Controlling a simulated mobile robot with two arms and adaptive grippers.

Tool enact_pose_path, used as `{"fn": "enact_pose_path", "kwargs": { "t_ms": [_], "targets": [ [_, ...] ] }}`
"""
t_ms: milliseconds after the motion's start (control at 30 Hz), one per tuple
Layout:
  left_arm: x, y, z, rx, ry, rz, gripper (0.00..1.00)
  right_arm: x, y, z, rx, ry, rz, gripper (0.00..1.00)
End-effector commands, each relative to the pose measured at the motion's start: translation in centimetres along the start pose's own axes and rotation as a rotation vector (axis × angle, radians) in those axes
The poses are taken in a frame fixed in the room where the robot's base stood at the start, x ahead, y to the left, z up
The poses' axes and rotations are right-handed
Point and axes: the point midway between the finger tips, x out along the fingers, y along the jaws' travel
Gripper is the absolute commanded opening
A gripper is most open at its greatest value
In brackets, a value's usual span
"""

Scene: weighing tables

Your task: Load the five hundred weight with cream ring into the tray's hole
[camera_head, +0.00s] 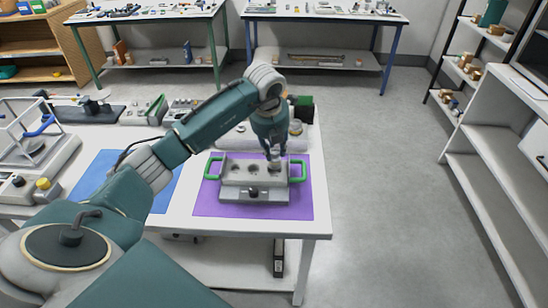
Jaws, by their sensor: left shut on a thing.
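The grey tray (240,187) with green handles stands on a purple mat (212,205). Open dark holes show in its top at the left and middle. My left gripper (274,153) points down over the right end of the tray. It is shut on a small metal weight (274,163), which is at the right hole. The gripper partly hides the weight, so its ring and marking cannot be read. I cannot tell how far the weight is inside the hole. My right gripper is not in view.
A blue mat (165,197) lies left of the purple mat on the white table (318,222). A balance and weights (43,184) stand at the far left. Small items stand behind the tray. Grey floor is clear to the right, before the white shelves (480,180).

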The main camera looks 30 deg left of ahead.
Motion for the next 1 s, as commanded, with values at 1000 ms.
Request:
{"fn": "enact_pose_path", "kwargs": {
  "t_ms": [1000],
  "targets": [
    [4.5,0.1,-1.3,0.000,0.000,0.001,0.34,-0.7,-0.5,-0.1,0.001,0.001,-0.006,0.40]
  ]
}}
